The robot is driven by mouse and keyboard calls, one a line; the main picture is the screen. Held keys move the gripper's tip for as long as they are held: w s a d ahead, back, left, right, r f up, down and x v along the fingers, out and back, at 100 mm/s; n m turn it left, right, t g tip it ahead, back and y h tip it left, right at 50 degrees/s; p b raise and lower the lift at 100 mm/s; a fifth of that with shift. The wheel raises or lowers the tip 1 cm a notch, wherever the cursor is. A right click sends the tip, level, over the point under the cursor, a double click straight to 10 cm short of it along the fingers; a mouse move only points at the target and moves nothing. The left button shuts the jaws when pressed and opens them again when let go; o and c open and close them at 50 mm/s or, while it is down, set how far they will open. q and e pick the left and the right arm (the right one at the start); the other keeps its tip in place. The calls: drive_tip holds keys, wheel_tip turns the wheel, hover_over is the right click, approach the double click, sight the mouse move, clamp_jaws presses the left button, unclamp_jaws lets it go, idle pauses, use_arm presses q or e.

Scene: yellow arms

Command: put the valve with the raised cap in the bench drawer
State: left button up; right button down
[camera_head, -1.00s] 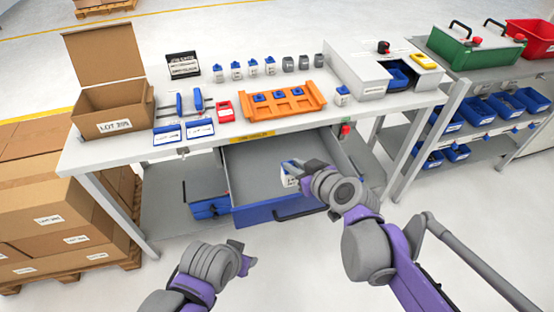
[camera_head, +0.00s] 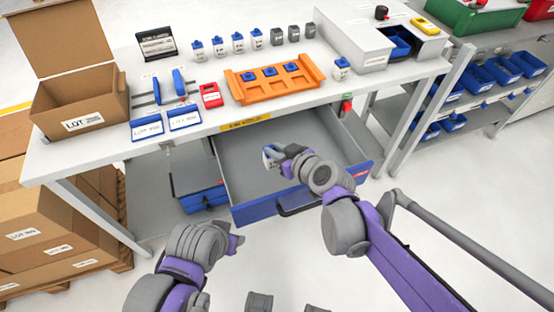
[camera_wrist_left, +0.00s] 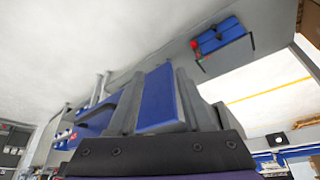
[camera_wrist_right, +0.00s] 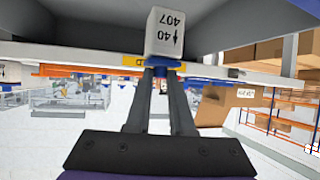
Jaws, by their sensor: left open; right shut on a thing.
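My right gripper (camera_head: 287,158) is shut on a small white valve (camera_head: 269,155) with a blue cap. In the right wrist view the valve (camera_wrist_right: 165,33) is between the fingertips, its printed label upside down. Whether its cap is raised cannot be told. The bench drawer (camera_head: 240,160) is pulled open, grey inside with a blue front. The valve is over or within the drawer opening; its exact height above the floor is unclear. My left gripper (camera_head: 238,240) is open, in front of the drawer at lower left.
Several blue-capped valves (camera_head: 238,42) and grey ones (camera_head: 277,36) stand on the bench (camera_head: 110,150). An orange rack (camera_head: 245,92) holds three blue caps. A single valve (camera_head: 342,67) stands by a grey box (camera_head: 365,50). Cartons (camera_head: 60,215) are stacked at left.

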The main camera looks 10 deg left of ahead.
sight(276, 167)
wheel_tip(276, 167, down, 8)
drive_tip(key=shift+f+b, duration=0.15)
drive_tip(key=shift+b, duration=0.8)
drive_tip(key=c, duration=0.8)
unclamp_jaws()
drive_tip(key=shift+r, duration=0.2)
drive_tip(key=p+v, duration=0.2)
drive_tip(key=v, duration=1)
drive_tip(key=shift+p, duration=0.3)
